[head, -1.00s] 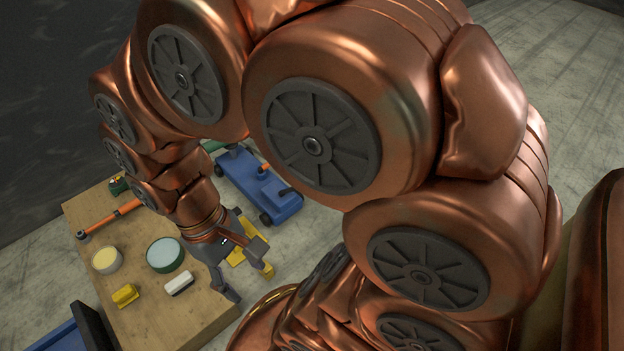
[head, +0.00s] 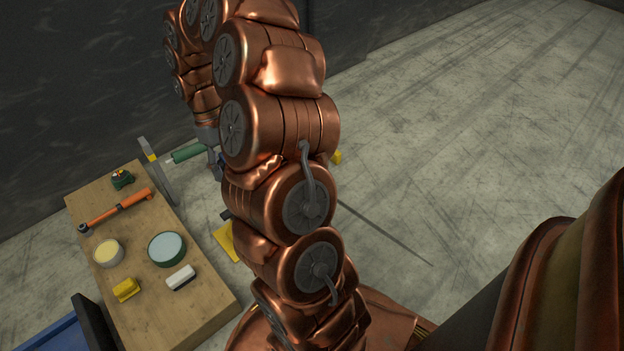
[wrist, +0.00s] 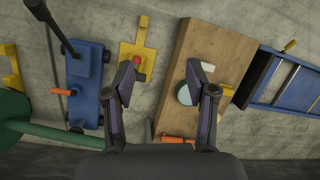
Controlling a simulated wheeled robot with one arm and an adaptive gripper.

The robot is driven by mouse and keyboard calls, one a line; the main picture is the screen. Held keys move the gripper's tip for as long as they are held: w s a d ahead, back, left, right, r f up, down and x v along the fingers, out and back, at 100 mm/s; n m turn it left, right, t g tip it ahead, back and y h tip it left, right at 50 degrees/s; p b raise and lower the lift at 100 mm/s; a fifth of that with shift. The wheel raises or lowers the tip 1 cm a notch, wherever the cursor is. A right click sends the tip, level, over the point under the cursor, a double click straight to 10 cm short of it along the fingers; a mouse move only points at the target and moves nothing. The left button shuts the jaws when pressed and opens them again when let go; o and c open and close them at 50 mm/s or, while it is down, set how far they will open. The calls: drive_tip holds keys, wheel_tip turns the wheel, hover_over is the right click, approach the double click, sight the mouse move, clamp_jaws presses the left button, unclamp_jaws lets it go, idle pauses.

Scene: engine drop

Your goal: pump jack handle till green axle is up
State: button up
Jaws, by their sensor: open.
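In the wrist view a blue jack (wrist: 86,82) lies left of my gripper, with a long dark handle (wrist: 45,15) rising toward the top left. My gripper (wrist: 161,78) is open and empty, with its fingers apart and clear of the jack. The green axle (wrist: 60,136) shows at the lower left beside a large green round part (wrist: 12,112). In the head view a green cylinder (head: 188,153) shows behind the table, and my arm hides most of the jack. The gripper is mostly hidden there. I cannot tell the axle's height.
A wooden table (head: 190,312) holds an orange-handled tool (head: 120,211), two round tins, a yellow block (head: 126,289) and a white block (head: 181,277). A yellow stand (wrist: 136,50) with a red knob is beside the jack. A blue frame (wrist: 275,80) is at right.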

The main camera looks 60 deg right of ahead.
drive_tip(key=s+d+f+m, duration=0.1)
drive_tip(key=s+d+f, duration=0.1)
drive_tip(key=d+f, duration=0.2)
drive_tip(key=s+d+f+m, duration=0.1)
drive_tip(key=d+f, duration=0.3)
drive_tip(key=d, duration=0.7)
drive_tip(key=s+d+f+m+g+b, duration=0.1)
drive_tip(key=s+d+f, duration=0.2)
drive_tip(key=d+f, duration=0.2)
drive_tip(key=shift+s+d, duration=0.15)
drive_tip(key=shift+d, duration=0.6)
drive_tip(key=shift+s+d, duration=0.15)
drive_tip(key=shift+d, duration=0.55)
drive_tip(key=shift+s+d+f+m, duration=0.1)
drive_tip(key=shift+s+f+m, duration=0.2)
drive_tip(key=shift+f, duration=0.1)
drive_tip(key=b+x, duration=0.2)
drive_tip(key=x, duration=0.5)
drive_tip(key=shift+b, duration=0.35)
drive_tip(key=shift+c, duration=0.5)
clamp_jaws()
